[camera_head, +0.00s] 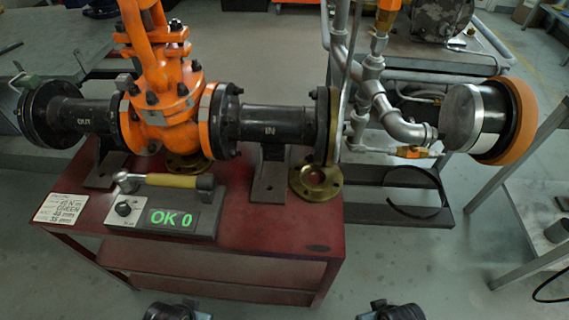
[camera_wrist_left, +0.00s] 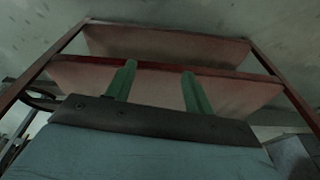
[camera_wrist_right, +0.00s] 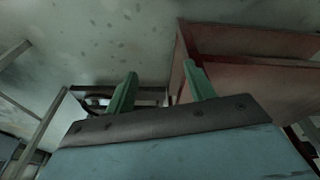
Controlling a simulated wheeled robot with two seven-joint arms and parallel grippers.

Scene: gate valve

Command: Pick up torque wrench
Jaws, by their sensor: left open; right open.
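The torque wrench (camera_head: 170,181), with a yellow grip and a metal head at its left end, lies level across the top of a grey tester box (camera_head: 190,225) at the front of the red table. The box's display reads "OK 0" in green. My left gripper (camera_wrist_left: 158,88) is open and empty, with two green fingers apart, facing the red table's lower frame. My right gripper (camera_wrist_right: 160,88) is also open and empty, facing the floor by the table's edge. Neither wrist view shows the wrench. In the head view only dark parts of my arms show at the bottom edge, well short of the wrench.
An orange gate valve (camera_head: 165,100) with black flanged pipes stands behind the wrench on the red table (camera_head: 270,225). A label card (camera_head: 61,208) lies left of the box. Brass flanges (camera_head: 316,182) lie nearby. The table's front right top is clear. Grey pipework (camera_head: 400,128) stands at right.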

